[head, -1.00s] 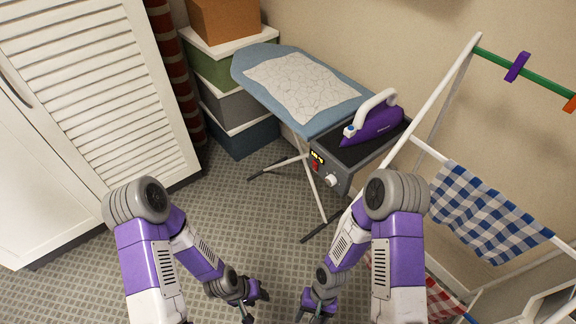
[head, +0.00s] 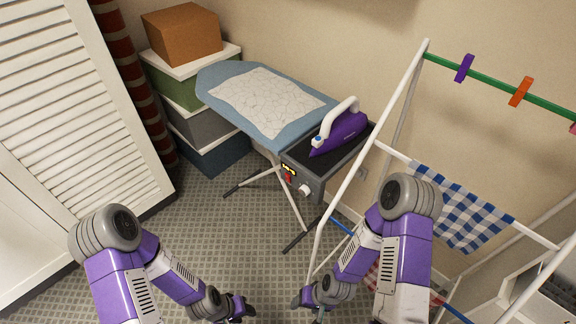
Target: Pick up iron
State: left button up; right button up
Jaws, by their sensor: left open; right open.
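The purple iron (head: 343,134) with a white handle stands on the dark station (head: 312,176) at the near end of the blue ironing board (head: 229,85). A wrinkled white cloth (head: 268,103) lies on the board. My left gripper (head: 243,308) is open and low over the floor at the bottom of the head view, well short of the iron. My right gripper (head: 309,304) is open, also low and apart from the iron. Both grippers appear empty, and their tips are partly cut off or small.
A white drying rack (head: 365,147) with a blue checked cloth (head: 459,210) stands close to the right of the iron. Stacked boxes (head: 213,128) are behind the board at left. A white louvered door (head: 75,110) is at far left. Tiled floor (head: 235,240) is clear in the middle.

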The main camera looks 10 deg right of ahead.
aim_at(344, 124)
jog(key=z, duration=2.2)
jog(key=k, duration=0.75)
jog(key=u, duration=1.45)
